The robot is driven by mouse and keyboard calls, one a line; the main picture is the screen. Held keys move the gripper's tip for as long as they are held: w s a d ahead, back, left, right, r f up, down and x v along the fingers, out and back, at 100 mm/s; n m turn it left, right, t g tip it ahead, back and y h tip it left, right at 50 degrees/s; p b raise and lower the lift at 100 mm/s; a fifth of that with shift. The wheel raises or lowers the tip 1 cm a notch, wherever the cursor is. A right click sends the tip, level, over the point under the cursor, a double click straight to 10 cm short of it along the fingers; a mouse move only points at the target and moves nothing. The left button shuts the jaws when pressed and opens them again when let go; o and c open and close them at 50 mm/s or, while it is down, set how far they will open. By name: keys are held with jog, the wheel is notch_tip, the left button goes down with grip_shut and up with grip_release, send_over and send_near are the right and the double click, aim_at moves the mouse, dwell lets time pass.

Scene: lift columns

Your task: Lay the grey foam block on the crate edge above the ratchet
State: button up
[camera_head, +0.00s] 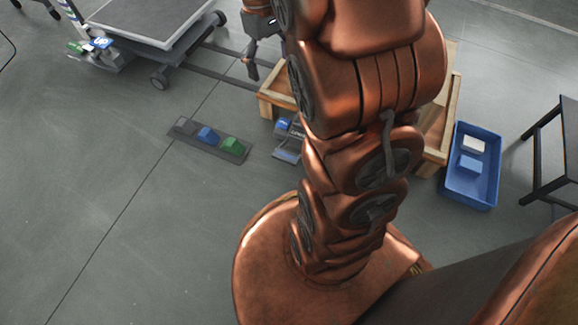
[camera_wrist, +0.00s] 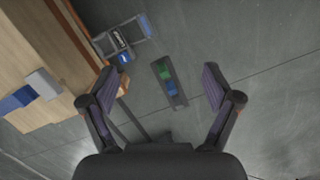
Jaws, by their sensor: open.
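My gripper (camera_wrist: 159,72) is open and empty in the wrist view, with the floor showing between its fingers. In the head view my gripper (camera_head: 252,68) shows partly beside the arm, above the left part of a wooden crate (camera_head: 272,106). A dark strip (camera_head: 234,157) on the floor holds a small grey block (camera_head: 185,126), a blue block (camera_head: 207,136) and a green block (camera_head: 231,145). In the wrist view, a light grey block (camera_wrist: 43,84) lies on a wooden surface (camera_wrist: 55,108). I cannot tell which is the foam block. I cannot make out the ratchet.
A blue bin (camera_head: 469,193) at the right holds a whitish and a blue block. A small rack (camera_head: 286,155) with blue items stands near the crate; my arm hides much of the crate. A wheeled cart (camera_head: 150,38) is at upper left, a dark table (camera_head: 570,125) at right. Lower-left floor is clear.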

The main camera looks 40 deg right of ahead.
jog(key=s+a+f, duration=0.1)
jog(key=s+a, duration=0.3)
jog(key=s, duration=0.3)
jog(key=s+a, duration=0.4)
jog(key=s, duration=0.3)
jog(key=s+a+f+m+g, duration=0.1)
jog(key=s+a, duration=0.3)
jog(key=s, duration=0.4)
jog(key=shift+a+f, duration=0.2)
jog(key=shift+f, duration=0.1)
